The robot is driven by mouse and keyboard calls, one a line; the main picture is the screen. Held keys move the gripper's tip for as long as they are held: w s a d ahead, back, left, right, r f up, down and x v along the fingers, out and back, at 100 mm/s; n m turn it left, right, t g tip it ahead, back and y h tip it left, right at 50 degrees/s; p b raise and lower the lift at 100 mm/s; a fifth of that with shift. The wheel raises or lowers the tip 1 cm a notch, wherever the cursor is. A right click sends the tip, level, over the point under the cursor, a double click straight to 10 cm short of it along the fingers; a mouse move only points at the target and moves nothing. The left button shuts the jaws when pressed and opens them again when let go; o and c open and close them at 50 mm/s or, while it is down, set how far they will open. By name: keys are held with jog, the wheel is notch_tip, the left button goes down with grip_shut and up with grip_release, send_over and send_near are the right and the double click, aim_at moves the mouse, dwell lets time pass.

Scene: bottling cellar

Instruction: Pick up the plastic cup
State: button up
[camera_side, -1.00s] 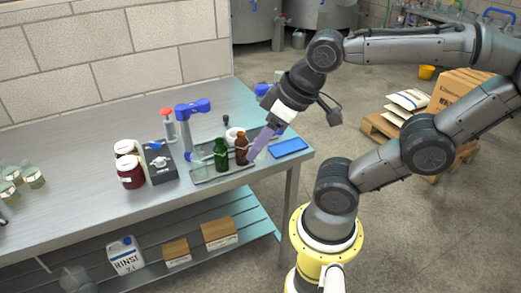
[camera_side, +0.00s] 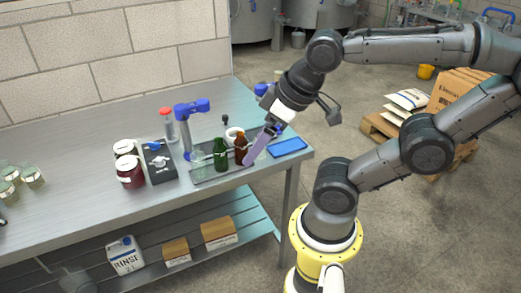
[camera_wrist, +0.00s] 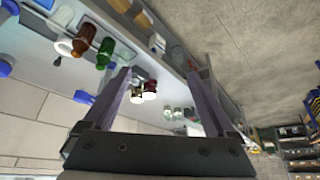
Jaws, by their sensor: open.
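A pale, see-through cup-like object (camera_wrist: 63,16) shows at the top left of the wrist view, between the brown bottle (camera_wrist: 85,38) and a blue tray. I take it for the plastic cup. In the side view it is mostly hidden by my gripper (camera_side: 250,160). My gripper is open, with long purple fingers pointing down to the left, close to the brown bottle (camera_side: 241,148). In the wrist view the fingers are spread apart with nothing held between them. Whether a finger touches the bottle is unclear.
A green bottle (camera_side: 220,154) stands left of the brown one. A white round dish (camera_side: 234,134) is behind them. A blue tray (camera_side: 287,147) lies at the bench's right end. A blue-topped stand (camera_side: 187,125) and jars (camera_side: 130,171) are further left. The bench front is clear.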

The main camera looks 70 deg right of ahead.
jog(key=w+d+r+n+g+h, duration=0.1)
jog(key=w+d+n, duration=0.35)
jog(key=n, duration=0.35)
jog(key=w+d+r+n+g, duration=0.1)
jog(key=w+d+n, duration=0.2)
jog(key=w+n, duration=0.4)
jog(key=w+d+f+n+g, duration=0.15)
jog(key=d+f+n, duration=0.35)
jog(key=d, duration=0.7)
jog(key=s+d+f+m+g+y, duration=0.15)
jog(key=s+d+f+m, duration=0.25)
jog(key=d+f, duration=0.4)
jog(key=shift+h, duration=0.25)
jog(key=f, duration=0.7)
jog(key=shift+s+a+f, duration=0.1)
jog(key=shift+a+f, duration=0.1)
jog(key=shift+f, duration=0.1)
jog(key=shift+s+a+f, duration=0.15)
jog(key=shift+f, duration=2.45)
jog(key=c, duration=1.4)
